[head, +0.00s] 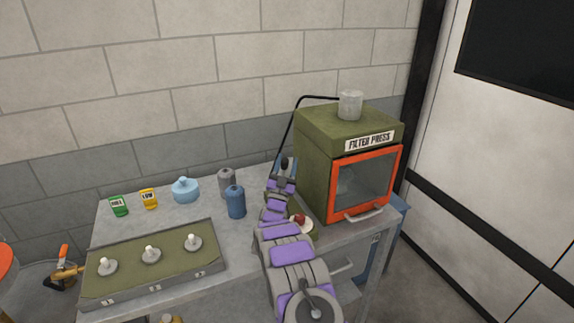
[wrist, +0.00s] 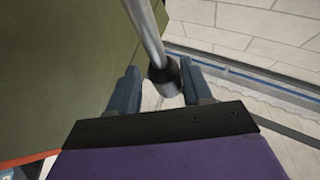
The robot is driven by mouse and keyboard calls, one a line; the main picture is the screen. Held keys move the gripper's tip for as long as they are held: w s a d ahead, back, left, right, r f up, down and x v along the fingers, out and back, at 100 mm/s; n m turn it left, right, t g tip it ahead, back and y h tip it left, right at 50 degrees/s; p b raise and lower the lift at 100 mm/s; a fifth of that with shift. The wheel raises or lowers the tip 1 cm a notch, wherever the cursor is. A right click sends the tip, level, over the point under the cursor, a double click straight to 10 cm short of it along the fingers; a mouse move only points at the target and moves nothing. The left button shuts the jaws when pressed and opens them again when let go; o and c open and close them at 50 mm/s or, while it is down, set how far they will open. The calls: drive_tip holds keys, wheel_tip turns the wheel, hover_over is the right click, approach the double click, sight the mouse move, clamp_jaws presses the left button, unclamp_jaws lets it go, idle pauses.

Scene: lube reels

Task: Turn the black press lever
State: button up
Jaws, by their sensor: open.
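The filter press (head: 312,165) is a green box on the right of the workbench, with an orange-framed glass door. Its black press lever (head: 297,107) runs out from the top and bends down along the left side. My gripper (head: 284,163) is at the lever's lower end, left of the press. In the wrist view the lever (wrist: 147,30) comes down from the top as a shiny rod with a dark knob. My gripper (wrist: 163,80) is open, with one finger on each side of the knob. I cannot tell whether the fingers touch it.
The workbench (head: 160,226) holds a blue bottle (head: 236,202), a grey bottle (head: 227,180), a light-blue container (head: 185,189), green (head: 118,206) and yellow (head: 149,198) cans, and a green panel (head: 155,267) with knobs. A grey cylinder (head: 350,104) stands on the press. A wall is behind.

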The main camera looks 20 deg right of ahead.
drive_tip(key=shift+o, duration=0.7)
drive_tip(key=shift+s, duration=0.1)
drive_tip(key=p+v, duration=0.1)
drive_tip(key=v, duration=0.6)
drive_tip(key=shift+a+f, duration=0.2)
drive_tip(key=shift+f, duration=0.05)
